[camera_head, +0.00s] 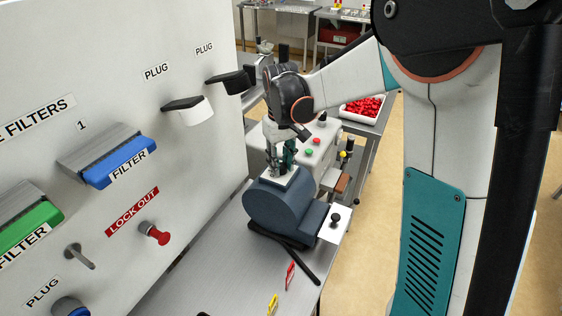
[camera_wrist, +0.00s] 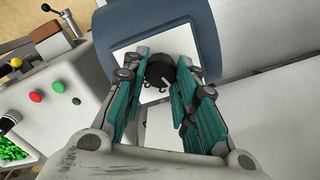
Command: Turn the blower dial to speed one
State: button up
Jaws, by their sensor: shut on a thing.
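The blower (camera_head: 268,210) is a dark blue, rounded housing on the grey bench, and its blue body also shows in the wrist view (camera_wrist: 215,50). A white plate (camera_wrist: 125,62) on its top carries a round black dial (camera_wrist: 160,67) with a pale pointer mark. My gripper (camera_head: 281,168) points down onto this plate from above. In the wrist view its teal fingers (camera_wrist: 162,75) stand on either side of the dial, shut on it. The fingers cover the dial in the head view. Any speed markings are covered or too small to read.
A white plate with a black knob (camera_head: 335,217) sits at the blower's front right. Left is a white panel (camera_head: 130,30) with filters, plugs and a red lock-out knob (camera_head: 154,233). A control box with coloured buttons (camera_wrist: 50,95) stands behind.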

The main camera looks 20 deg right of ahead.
aim_at(281, 165)
jog(key=o, duration=1)
jog(key=shift+o, duration=0.2)
notch_tip(281, 165, up, 12)
jog(key=s+f+t+b, duration=0.2)
jog(key=s+f+b, duration=0.2)
jog(key=s, duration=0.3)
jog(key=s+f+m+t+b, duration=0.1)
jog(key=s+f+t+b, duration=0.1)
jog(key=s+f, duration=0.3)
jog(key=s+f+m+t+b, duration=0.1)
jog(key=s+f+t+b, duration=0.2)
jog(key=s, duration=0.8)
notch_tip(281, 165, down, 2)
jog(key=b, duration=0.2)
jog(key=shift+s+f+b, duration=0.25)
jog(key=shift+b, duration=0.1)
